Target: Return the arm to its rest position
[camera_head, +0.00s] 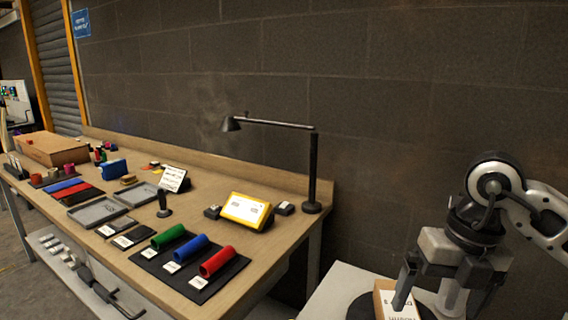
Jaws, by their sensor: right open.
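My right arm comes in from the right edge. Its gripper (438,296) points down at the lower right, over a pale table (335,285). Its fingers are apart. The left finger passes in front of a small cardboard box (384,304) with a white printed label. I cannot tell whether the finger touches the box. The box stands on a round black disc (362,308), partly cut off by the lower edge. My left gripper is not in view.
A long wooden workbench (262,262) runs along the dark block wall. It holds a black lamp (313,175), a yellow-framed panel (246,211), green, blue and red cylinders (191,245) on a black mat, and grey trays (97,212).

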